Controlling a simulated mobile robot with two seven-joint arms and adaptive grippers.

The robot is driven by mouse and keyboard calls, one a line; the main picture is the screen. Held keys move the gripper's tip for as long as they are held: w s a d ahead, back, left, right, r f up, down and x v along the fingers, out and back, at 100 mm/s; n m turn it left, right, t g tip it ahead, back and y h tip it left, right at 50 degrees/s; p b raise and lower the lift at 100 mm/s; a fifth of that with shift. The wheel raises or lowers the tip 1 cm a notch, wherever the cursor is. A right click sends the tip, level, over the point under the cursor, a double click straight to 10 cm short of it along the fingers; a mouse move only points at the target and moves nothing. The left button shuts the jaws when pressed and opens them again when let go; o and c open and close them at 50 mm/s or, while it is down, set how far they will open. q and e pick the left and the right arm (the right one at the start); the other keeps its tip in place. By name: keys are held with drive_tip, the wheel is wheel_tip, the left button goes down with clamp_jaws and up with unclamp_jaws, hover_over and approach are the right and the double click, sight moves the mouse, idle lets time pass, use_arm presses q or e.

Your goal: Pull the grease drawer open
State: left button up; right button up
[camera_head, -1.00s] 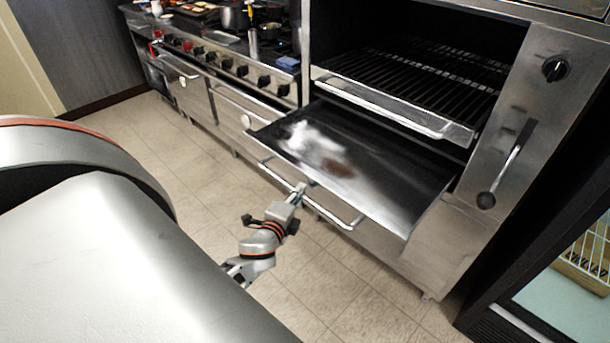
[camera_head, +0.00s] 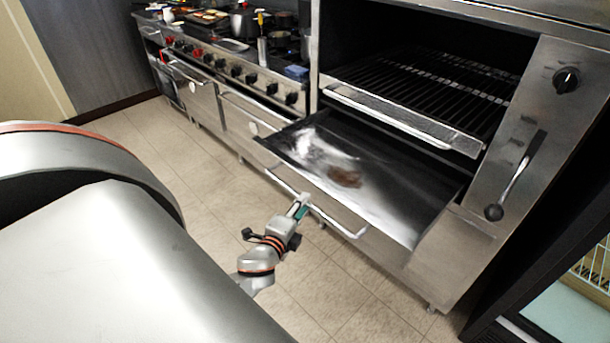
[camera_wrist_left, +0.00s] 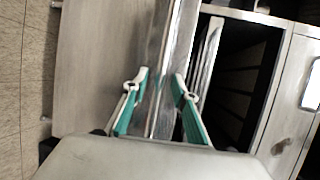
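The grease drawer (camera_head: 310,150) is a shallow steel tray under the grill rack. It sticks out of the cabinet, with a pale sheen and a brown smear inside. A bar handle (camera_head: 340,219) runs along its front. My left gripper (camera_head: 303,203) is at the middle of this handle. In the left wrist view, the gripper's green-padded fingers (camera_wrist_left: 161,74) stand apart, one on each side of a bright metal strip. I see no clear contact between the pads and the strip. My right gripper is not in view.
The grill rack (camera_head: 420,103) sits above the drawer. A lever (camera_head: 514,180) and a knob (camera_head: 566,79) are on the cabinet's right panel. A stove (camera_head: 235,70) with pots stands to the left. The tiled floor (camera_head: 190,160) in front is clear.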

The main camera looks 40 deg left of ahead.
use_arm(q)
drive_tip(key=v, duration=0.9)
drive_tip(key=shift+s, duration=0.1)
drive_tip(key=s+d+f+n+g+h, duration=0.2)
drive_tip(key=s+d+f+n+h, duration=0.1)
drive_tip(key=d+f, duration=0.4)
drive_tip(key=s+d+f+n+g+h, duration=0.2)
drive_tip(key=d+f+n, duration=0.5)
drive_tip(key=d, duration=0.6)
drive_tip(key=s+h, duration=0.1)
drive_tip(key=h, duration=0.1)
drive_tip(key=shift+s+n+h, duration=0.25)
drive_tip(key=shift+n+h, duration=0.15)
